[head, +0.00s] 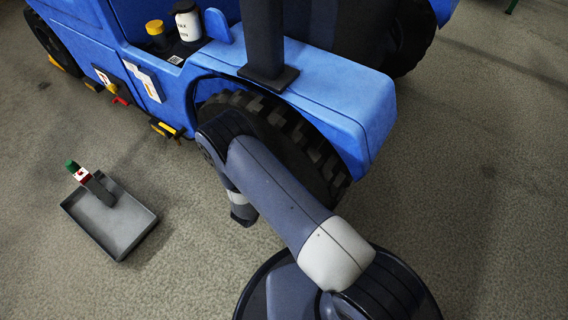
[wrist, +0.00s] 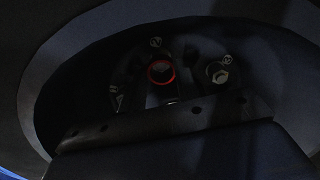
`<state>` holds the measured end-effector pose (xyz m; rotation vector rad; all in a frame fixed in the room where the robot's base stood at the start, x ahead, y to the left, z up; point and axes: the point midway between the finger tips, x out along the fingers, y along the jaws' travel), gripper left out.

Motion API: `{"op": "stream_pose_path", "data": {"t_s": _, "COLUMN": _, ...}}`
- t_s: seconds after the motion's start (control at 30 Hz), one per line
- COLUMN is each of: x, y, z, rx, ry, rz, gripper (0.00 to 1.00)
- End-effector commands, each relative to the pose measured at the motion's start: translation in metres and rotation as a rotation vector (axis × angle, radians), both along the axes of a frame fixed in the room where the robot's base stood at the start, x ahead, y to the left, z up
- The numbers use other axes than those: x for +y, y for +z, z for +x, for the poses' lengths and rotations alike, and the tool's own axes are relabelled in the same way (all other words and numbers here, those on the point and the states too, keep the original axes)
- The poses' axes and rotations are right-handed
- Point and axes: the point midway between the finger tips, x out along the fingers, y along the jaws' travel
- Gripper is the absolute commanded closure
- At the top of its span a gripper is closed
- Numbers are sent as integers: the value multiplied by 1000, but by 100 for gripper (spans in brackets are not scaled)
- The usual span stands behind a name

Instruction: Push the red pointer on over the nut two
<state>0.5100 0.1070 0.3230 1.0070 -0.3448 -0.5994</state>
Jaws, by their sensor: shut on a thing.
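The red pointer (wrist: 173,76) shows in the wrist view as a red ring with a dark centre, inside the shadowed wheel recess. My gripper (wrist: 162,88) is shut on it, though the fingertips are dark and hard to make out. The ring is close to the hub face; I cannot tell whether it is around nut two or still in front of it. A bare metal nut (wrist: 219,73) stands to the right of the ring. In the head view my arm and the wheel hide the gripper and pointer.
The wheel rim (wrist: 45,85) curves around the recess. In the head view, the blue vehicle (head: 345,90) and its tyre (head: 300,145) stand beside my arm. A grey tray (head: 140,233) lies on the floor at left, with a green-topped piece (head: 72,166). Floor at right is clear.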

Motion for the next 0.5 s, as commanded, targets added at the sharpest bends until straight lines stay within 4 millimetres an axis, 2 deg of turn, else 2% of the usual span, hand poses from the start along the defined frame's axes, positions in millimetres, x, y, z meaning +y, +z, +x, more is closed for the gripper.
{"op": "stream_pose_path", "data": {"t_s": 0.5, "x": -2, "y": 0, "z": 3, "rx": -1, "ry": 0, "rz": 1, "gripper": 82}}
